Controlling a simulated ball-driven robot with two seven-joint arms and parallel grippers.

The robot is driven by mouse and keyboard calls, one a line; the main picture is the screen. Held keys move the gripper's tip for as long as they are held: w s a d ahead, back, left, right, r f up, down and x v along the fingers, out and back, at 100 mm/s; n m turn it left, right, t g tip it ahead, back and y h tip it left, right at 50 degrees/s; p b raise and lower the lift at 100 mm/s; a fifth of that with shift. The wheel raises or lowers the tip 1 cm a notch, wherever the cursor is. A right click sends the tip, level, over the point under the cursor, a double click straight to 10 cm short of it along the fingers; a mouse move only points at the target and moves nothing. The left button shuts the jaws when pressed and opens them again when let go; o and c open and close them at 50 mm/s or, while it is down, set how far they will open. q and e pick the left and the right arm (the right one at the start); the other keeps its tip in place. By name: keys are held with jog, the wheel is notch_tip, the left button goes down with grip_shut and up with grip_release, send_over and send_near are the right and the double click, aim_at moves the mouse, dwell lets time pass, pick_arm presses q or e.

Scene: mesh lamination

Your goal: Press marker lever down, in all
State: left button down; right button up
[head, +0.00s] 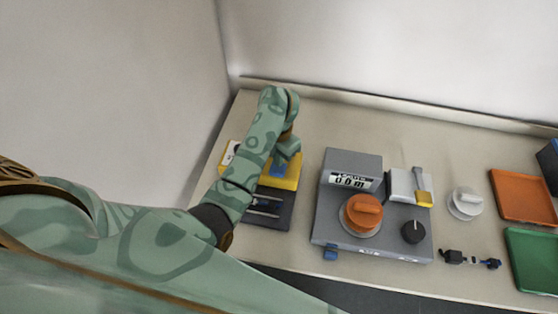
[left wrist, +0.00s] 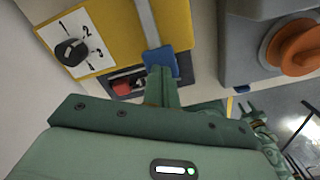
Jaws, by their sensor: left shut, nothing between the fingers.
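A yellow device (head: 287,183) stands at the left of the table. It also fills the upper left of the left wrist view (left wrist: 100,18). A lever with a grey bar and a blue end pad (left wrist: 160,62) reaches over it; the pad shows in the head view too (head: 277,170). My left gripper (left wrist: 161,76) is shut and empty, its fingertips right at the pad's near edge. I cannot tell whether they touch it. A small green part that looks like my right gripper (left wrist: 247,108) shows at the right of the left wrist view, its finger state unclear.
The yellow device has a black dial (left wrist: 71,52) with numbers and a dark tray (head: 270,220) in front. To the right stand a grey machine (head: 335,205) with an orange knob (head: 363,212), a white knob (head: 466,202), an orange tray (head: 522,196) and a green tray (head: 532,258).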

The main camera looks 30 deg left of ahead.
aim_at(278, 169)
pick_arm(q)
jog(key=shift+f, duration=0.1)
jog(key=shift+f+b, duration=2)
jog(key=shift+f, duration=0.6)
jog(key=shift+r, duration=0.1)
notch_tip(278, 169, up, 9)
jog(key=p, duration=0.9)
jog(key=shift+r, duration=0.15)
